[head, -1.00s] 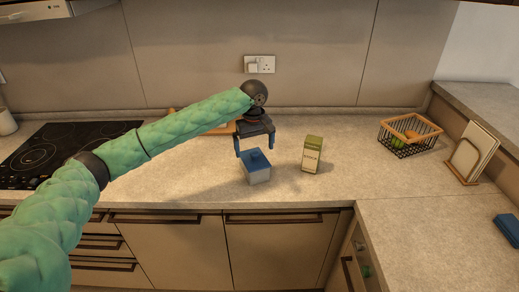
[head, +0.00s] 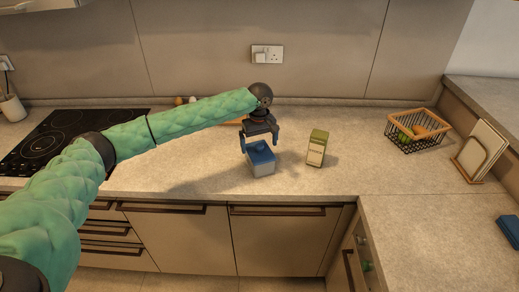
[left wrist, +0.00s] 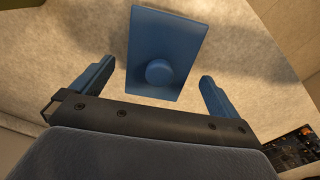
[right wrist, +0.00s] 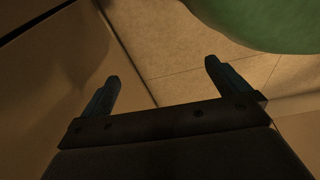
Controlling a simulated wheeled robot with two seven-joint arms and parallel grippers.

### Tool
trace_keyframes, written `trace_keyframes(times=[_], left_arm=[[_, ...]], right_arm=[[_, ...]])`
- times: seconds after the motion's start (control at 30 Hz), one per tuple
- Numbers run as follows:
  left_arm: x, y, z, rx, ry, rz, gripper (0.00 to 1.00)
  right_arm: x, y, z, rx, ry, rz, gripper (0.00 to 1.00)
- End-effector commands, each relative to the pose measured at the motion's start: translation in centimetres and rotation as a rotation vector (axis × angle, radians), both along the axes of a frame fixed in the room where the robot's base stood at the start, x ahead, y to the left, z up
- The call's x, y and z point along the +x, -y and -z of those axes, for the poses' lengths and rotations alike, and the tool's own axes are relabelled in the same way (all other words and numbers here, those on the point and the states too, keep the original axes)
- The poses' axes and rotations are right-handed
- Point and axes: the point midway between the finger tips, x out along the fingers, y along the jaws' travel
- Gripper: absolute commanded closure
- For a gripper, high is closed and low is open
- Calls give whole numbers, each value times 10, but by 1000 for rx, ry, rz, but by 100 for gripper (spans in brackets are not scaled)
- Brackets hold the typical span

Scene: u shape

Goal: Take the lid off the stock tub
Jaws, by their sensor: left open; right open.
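The stock tub (head: 262,169) is a small pale grey box on the counter near its front edge. Its blue lid (head: 261,156) with a round knob is on top. My left gripper (head: 259,143) is open just above the lid. In the left wrist view the lid (left wrist: 165,35) and its knob (left wrist: 158,72) lie ahead of and between the open fingertips (left wrist: 157,72), with nothing held. My right gripper (right wrist: 162,75) is open and empty, low down by cabinet fronts and floor; it is not seen in the head view.
A green and cream carton (head: 317,148) stands right of the tub. A wire basket (head: 415,135) with food and a rack (head: 477,153) are further right. A black hob (head: 60,140) is at the left. The counter in front of the carton is clear.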

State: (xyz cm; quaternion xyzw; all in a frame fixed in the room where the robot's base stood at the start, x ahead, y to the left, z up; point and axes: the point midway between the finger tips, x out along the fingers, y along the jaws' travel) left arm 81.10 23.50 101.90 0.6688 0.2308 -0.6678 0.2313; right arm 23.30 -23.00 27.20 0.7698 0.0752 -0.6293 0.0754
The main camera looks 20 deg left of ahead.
Motion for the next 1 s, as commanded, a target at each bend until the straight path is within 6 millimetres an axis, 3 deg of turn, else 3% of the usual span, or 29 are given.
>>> trace_keyframes(times=[0.13,0.43,0.63,0.7,1.0], left_arm=[[-1,1,12,1,-1,2,0],[-1,1,17,1,-1,2,0],[-1,1,17,1,-1,2,37],[-1,1,17,1,-1,2,46],[-1,1,15,0,0,2,46]], right_arm=[[-15,3,2,-2,-13,0,0],[-17,3,5,-2,-13,0,0],[-17,4,4,-3,-13,0,0],[-16,4,4,-3,-12,0,0],[-16,6,7,-5,-14,1,0]])
